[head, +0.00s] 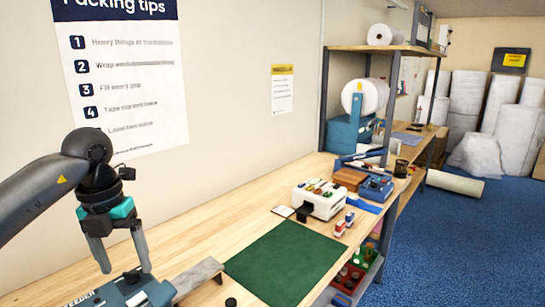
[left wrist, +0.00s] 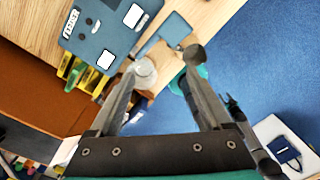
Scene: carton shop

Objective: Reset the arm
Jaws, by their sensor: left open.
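My left arm comes in from the left in the head view. My left gripper (head: 126,268) hangs with its fingers pointing down, spread apart and empty, above or beside a blue-grey feeder box (head: 118,297) at the bottom edge. In the left wrist view the two fingers of the left gripper (left wrist: 170,65) are apart with nothing held between them. The feeder box (left wrist: 100,38) shows there beyond the fingertips, toward the upper left. The right gripper cannot be made out in either view.
A wooden bench (head: 215,230) runs along the wall. A green mat (head: 278,262) lies bare on it. A white box with colored items (head: 320,198) and a blue tray (head: 376,187) stand farther back. A grey plate (head: 197,276) lies beside the feeder. Blue floor (head: 470,240) is open at right.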

